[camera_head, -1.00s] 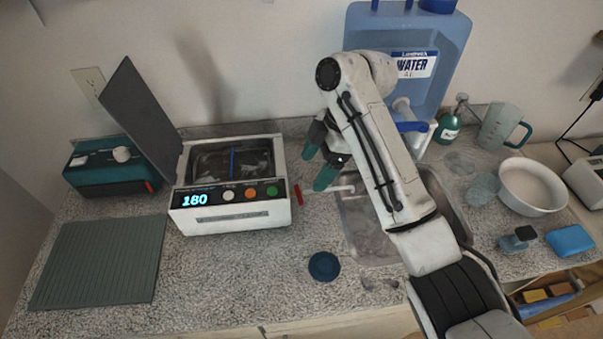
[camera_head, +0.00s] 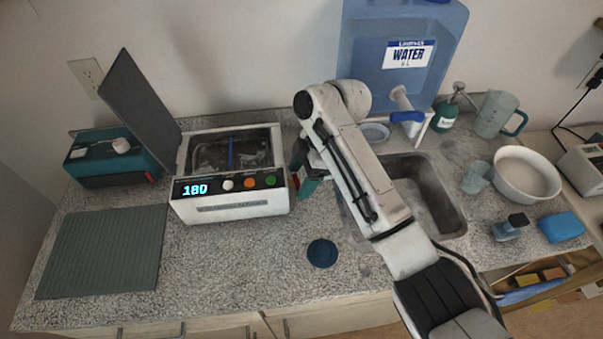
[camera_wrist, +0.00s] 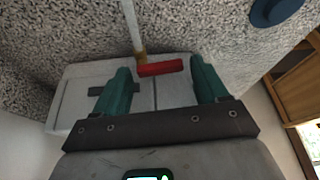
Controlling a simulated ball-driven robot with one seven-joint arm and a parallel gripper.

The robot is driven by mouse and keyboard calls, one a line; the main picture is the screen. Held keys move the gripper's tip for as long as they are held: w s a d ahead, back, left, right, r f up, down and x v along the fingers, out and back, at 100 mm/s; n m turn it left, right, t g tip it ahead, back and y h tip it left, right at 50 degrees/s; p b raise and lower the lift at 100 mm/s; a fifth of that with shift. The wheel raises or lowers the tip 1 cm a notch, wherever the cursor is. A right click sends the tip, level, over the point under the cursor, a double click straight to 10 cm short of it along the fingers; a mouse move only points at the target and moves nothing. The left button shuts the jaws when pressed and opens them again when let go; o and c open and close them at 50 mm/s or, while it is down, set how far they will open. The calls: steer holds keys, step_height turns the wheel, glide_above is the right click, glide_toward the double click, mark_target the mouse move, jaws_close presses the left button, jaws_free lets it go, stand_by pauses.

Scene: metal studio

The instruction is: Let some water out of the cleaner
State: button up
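The cleaner (camera_head: 235,206) is a white box with a lit "180" display, coloured buttons and an open top. In the wrist view, part of its white body (camera_wrist: 75,104) lies beyond my fingers. A red valve handle (camera_wrist: 160,68) shows on its side, with a brass fitting and a pale spout tube (camera_wrist: 132,25). My gripper (camera_head: 302,172) is beside the cleaner's right side. In the wrist view, its teal fingers are open, one on each side of the red handle, with gaps on both sides. In the head view, my gripper mostly hides the handle and spout.
The sink (camera_head: 436,190) lies right of my gripper, partly behind my arm. A blue water container (camera_head: 440,50) stands behind. A dark blue round lid (camera_head: 322,253) lies on the counter in front.

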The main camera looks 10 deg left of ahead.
steer(key=c, duration=0.8)
steer(key=shift+s+a+r+m+p, duration=0.1)
steer(key=shift+s+r+m+p, duration=0.05)
steer(key=shift+m+p, duration=0.4)
steer(key=shift+c, duration=0.2)
steer(key=shift+m+t, duration=0.25)
steer(key=shift+t, duration=0.05)
steer(key=o, duration=1.1)
steer(key=shift+c, duration=0.2)
steer(key=b+v, duration=0.1)
steer(key=v, duration=0.9)
steer(key=shift+r, duration=0.2)
